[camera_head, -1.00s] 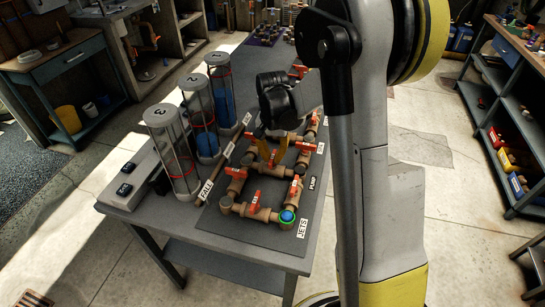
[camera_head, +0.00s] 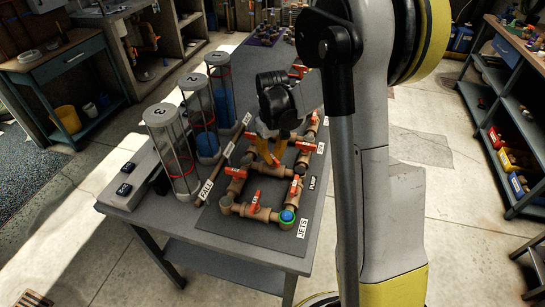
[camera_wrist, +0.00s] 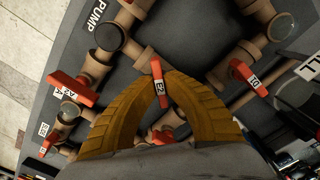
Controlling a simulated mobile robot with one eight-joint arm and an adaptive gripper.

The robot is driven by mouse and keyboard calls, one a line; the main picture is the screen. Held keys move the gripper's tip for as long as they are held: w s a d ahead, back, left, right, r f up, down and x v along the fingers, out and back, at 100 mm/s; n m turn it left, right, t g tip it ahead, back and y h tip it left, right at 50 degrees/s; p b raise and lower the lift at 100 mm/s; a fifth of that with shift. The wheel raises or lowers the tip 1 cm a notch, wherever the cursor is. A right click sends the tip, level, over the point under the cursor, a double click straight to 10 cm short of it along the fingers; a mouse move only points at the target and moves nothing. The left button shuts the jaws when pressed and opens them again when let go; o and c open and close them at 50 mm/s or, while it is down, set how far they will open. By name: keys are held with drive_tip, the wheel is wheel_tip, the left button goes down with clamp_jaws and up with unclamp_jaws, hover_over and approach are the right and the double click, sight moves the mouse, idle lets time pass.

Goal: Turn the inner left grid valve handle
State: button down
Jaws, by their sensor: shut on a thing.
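The pipe grid (camera_head: 262,212) is a set of copper-brown pipes with several red valve handles on a dark board. My gripper (camera_head: 269,160) reaches down into the grid from above, its yellow fingers beside the upper inner handles. In the wrist view, the yellow fingertips (camera_wrist: 159,82) are closed on a labelled red handle (camera_wrist: 158,90) that stands between them. Its label is too small to read surely. Another red handle (camera_wrist: 248,77) lies to the right, and one (camera_wrist: 74,88) lies to the left. The fingers and wrist hide part of the grid.
Clear cylinders (camera_head: 172,150) stand on the table left of the grid. The table's front edge (camera_head: 250,252) is clear. Shelves (camera_head: 510,130) stand at the far right.

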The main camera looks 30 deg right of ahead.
sight(273, 156)
drive_tip(key=n, duration=0.4)
drive_tip(key=shift+n, duration=1.8)
drive_tip(key=c, duration=1.5)
unclamp_jaws()
wheel_tip(273, 156, up, 12)
